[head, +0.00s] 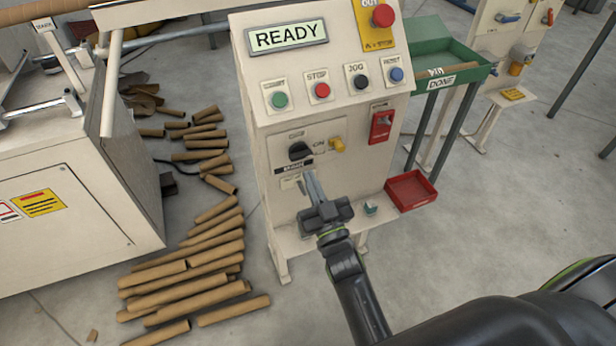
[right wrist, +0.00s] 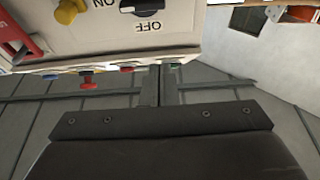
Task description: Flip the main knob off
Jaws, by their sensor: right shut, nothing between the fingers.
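The main knob (head: 299,150) is black and sits on the front of the cream control cabinet (head: 345,100), with an ON label to its right. In the right wrist view the knob (right wrist: 142,7) shows at the top edge, partly cut off, beside upside-down ON and OFF lettering. A white mark on it lies on the ON side. My right gripper (head: 311,180) is shut and empty, pointing up at the panel just below the knob and apart from it. Its thin fingers (right wrist: 160,80) also show in the wrist view. My left gripper is out of view.
A yellow knob (head: 337,145) is right of the main knob, and a red switch (head: 381,127) farther right. Above are several push buttons, a READY display (head: 288,37) and a red stop button (head: 383,15). A red tray (head: 411,190) stands low right. Cardboard tubes (head: 190,270) litter the floor.

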